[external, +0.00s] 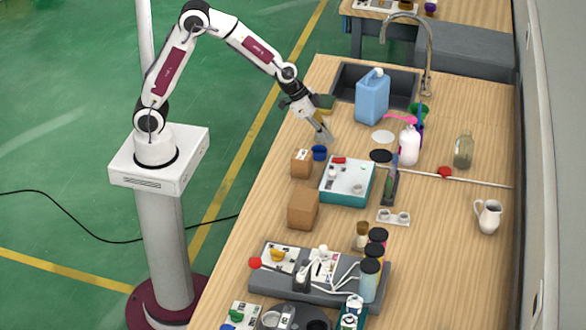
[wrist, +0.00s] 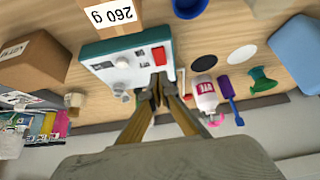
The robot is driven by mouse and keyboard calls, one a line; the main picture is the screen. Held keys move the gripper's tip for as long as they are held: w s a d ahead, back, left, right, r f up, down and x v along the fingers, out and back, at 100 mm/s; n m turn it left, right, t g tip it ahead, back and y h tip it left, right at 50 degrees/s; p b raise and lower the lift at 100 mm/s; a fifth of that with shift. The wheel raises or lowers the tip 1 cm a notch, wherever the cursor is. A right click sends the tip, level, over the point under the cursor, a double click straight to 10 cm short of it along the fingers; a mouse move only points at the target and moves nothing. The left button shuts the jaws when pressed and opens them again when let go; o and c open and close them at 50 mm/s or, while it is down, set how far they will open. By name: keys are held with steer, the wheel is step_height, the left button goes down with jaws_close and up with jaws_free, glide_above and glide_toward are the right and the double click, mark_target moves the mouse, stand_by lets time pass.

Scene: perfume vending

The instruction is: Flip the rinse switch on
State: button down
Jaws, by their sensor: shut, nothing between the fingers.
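A teal box with a white top panel (external: 346,184) stands on the wooden bench; it also shows in the wrist view (wrist: 102,62). A red switch (external: 339,160) sits near the panel's far edge, also visible in the wrist view (wrist: 159,56). Its on or off position cannot be made out. My gripper (external: 327,138) is shut and empty, above the bench beyond the far edge of the box. In the wrist view the fingertips (wrist: 158,88) appear just below the red switch, without clear contact. A pale knob (wrist: 122,62) is also on the panel.
Cardboard boxes (external: 302,164) (external: 303,208) stand left of the teal box. A blue cup (external: 319,152) is close to my gripper. A blue jug (external: 372,97), white bottle (external: 409,145) and black disc (external: 381,156) are to the right. The sink (external: 347,85) lies behind.

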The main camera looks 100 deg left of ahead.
steer(key=s+r, duration=0.4)
steer(key=s, duration=0.2)
stand_by(0.3)
steer(key=shift+f, duration=0.1)
stand_by(0.6)
steer(key=shift+s+d+f+n, duration=0.3)
steer(key=shift+s+d+n, duration=0.05)
steer(key=shift+s+n, duration=0.1)
steer(key=s+d+r, duration=0.3)
steer(key=s, duration=0.6)
steer(key=s+d+r, duration=0.3)
steer(key=s+d, duration=0.1)
steer(key=s, duration=0.6)
steer(key=s+d+r+g, duration=0.1)
steer(key=s+d+r, duration=0.2)
steer(key=s, duration=0.6)
steer(key=shift+s+d+r+m, duration=0.15)
steer(key=shift+d+r+m, duration=0.2)
steer(key=shift+d+m, duration=0.1)
stand_by(1.9)
